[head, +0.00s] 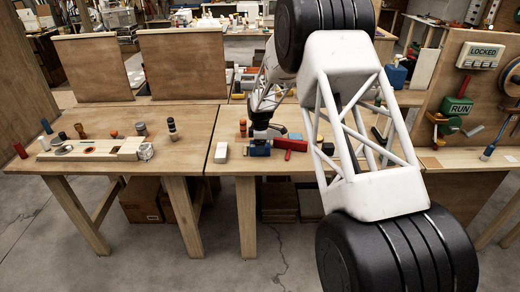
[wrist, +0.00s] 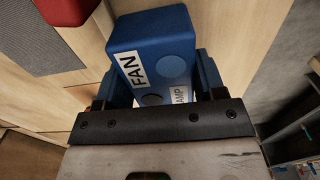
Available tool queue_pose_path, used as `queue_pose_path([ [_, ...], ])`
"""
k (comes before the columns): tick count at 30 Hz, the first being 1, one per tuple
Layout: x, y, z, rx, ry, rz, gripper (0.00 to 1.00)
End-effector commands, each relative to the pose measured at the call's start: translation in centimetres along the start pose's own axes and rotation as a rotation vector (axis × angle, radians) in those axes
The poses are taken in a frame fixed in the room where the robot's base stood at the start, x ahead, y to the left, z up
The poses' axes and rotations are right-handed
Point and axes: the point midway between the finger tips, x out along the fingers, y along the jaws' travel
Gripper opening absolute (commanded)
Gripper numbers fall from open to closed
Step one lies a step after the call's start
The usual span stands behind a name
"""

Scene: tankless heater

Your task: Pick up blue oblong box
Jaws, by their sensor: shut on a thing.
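The blue oblong box (wrist: 152,48) fills the upper middle of the wrist view, with a white "FAN" label on its face and part of an "AMP" label lower down. My gripper (wrist: 160,85) is shut on it, with a finger on either side. In the head view the blue box (head: 258,151) is small, at the front edge of the middle table under my gripper (head: 261,139). I cannot tell whether it touches the tabletop. The dark gripper bar hides the box's near end in the wrist view.
A red box (head: 290,144) lies close to the right of the blue box, and a white block (head: 221,152) stands to its left. A wooden tray (head: 95,150) and several small cylinders are on the left table. The front of the left table is mostly clear.

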Motion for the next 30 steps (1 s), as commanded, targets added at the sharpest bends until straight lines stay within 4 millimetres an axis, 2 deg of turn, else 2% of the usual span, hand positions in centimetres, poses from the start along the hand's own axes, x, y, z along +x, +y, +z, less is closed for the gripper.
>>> queue_pose_path([
  [3,0.0,0.0,0.0,0.0,0.0,0.0,0.3],
  [14,-0.4,0.0,0.0,0.0,0.0,0.001,0.3],
  [20,-1.8,0.0,0.0,0.0,0.0,0.001,0.3],
  [24,-3.7,0.0,0.0,0.0,0.0,0.002,0.3],
  [30,-3.8,-2.4,0.4,0.0,0.0,0.0,0.3],
])
